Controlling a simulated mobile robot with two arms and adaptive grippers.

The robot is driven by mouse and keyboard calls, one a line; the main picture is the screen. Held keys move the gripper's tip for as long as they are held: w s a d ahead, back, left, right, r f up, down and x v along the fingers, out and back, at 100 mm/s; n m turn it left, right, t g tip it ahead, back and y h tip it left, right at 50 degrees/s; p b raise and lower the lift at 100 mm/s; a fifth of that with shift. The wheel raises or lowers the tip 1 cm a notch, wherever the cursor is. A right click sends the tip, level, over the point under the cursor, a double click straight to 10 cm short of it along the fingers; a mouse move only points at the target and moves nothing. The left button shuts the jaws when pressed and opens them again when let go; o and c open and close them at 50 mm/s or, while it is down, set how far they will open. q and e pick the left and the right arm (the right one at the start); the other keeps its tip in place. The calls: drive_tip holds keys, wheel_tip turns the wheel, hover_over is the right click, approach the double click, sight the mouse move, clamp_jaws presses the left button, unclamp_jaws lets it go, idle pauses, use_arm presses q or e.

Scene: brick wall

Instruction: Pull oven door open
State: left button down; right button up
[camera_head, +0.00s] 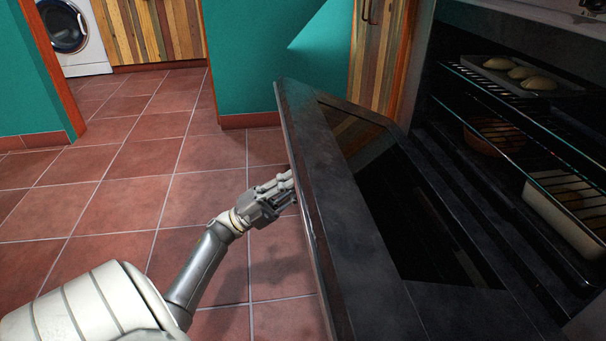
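The dark oven door (345,240) is partly open and tilted outward, hinged along its lower side at the oven (430,150). Its dark glass pane faces up. My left gripper (284,187) is at the outer side of the door, by its left edge. My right gripper is not in view.
Inside the oven, a tray with several buns (520,73) is on the upper rack. A round dish (494,137) and a white rectangular dish (565,215) are lower. The red tiled floor (130,215) at left is clear. A teal wall (262,60) stands behind.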

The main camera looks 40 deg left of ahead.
use_arm(q)
wheel_tip(320, 180, down, 2)
idle(0.5)
drive_tip(key=c, duration=1.4)
unclamp_jaws()
drive_tip(key=shift+w+d, duration=0.2)
drive_tip(key=shift+w, duration=0.05)
drive_tip(key=shift+o, duration=0.2)
drive_tip(key=shift+r, duration=0.1)
drive_tip(key=shift+s+a, duration=0.2)
